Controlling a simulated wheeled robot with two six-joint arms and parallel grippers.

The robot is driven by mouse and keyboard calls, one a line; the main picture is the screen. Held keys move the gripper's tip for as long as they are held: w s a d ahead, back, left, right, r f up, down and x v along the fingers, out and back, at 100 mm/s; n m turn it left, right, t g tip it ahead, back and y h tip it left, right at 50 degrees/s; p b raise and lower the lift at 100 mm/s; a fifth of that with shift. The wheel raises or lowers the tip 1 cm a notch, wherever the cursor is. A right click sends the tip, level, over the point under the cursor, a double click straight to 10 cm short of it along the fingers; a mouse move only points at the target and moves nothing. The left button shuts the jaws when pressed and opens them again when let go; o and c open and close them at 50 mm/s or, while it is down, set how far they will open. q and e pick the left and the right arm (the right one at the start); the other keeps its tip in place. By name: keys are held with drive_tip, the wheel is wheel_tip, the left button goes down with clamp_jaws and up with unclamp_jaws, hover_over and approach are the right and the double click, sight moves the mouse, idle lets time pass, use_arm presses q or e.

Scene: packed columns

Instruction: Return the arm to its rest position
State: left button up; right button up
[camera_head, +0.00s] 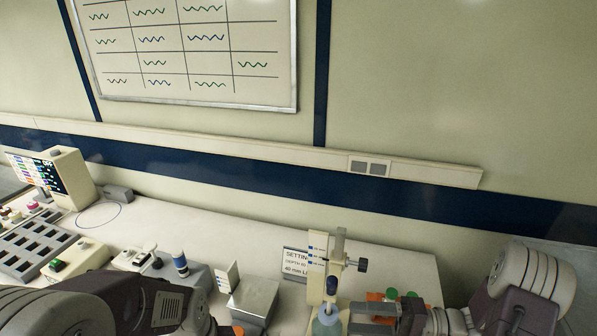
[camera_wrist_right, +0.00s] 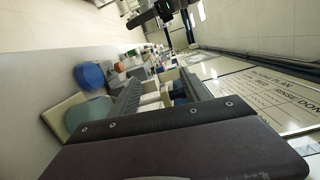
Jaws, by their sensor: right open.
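My right arm (camera_head: 515,285) comes in from the lower right of the head view. Its gripper (camera_head: 372,318) is at the bottom edge, over the right end of the bench. In the right wrist view the two fingers (camera_wrist_right: 160,88) are spread apart, with nothing held between them. A bottle with greenish contents (camera_head: 326,324) stands just left of the fingertips in the head view; I cannot tell whether they touch.
A stand with a clamp knob (camera_head: 338,262) rises close behind the right gripper, beside a settings card (camera_head: 295,263). Orange and green items (camera_head: 391,294) sit near the fingers. A grey block (camera_head: 253,298) stands further left. The rear bench (camera_head: 220,235) is mostly clear.

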drive_tip(key=s+a+f+n+g+h+b, duration=0.1)
drive_tip(key=s+a+n+g+h+b, duration=0.2)
drive_tip(key=s+a+n+g+h, duration=0.35)
drive_tip(key=s+f+n+g+h+b, duration=0.1)
drive_tip(key=s+f+n+h, duration=0.1)
drive_tip(key=s+f+h, duration=0.4)
use_arm(q)
drive_tip(key=f, duration=0.5)
drive_tip(key=shift+w, duration=0.3)
use_arm(e)
drive_tip(key=w+d+f+m+t+h, duration=0.4)
drive_tip(key=w+d+m+t, duration=0.2)
drive_tip(key=d, duration=0.4)
drive_tip(key=shift+w+d+h, duration=0.2)
drive_tip(key=shift+w+h, duration=0.15)
use_arm(q)
drive_tip(key=shift+s, duration=0.1)
use_arm(e)
drive_tip(key=shift+s, duration=0.1)
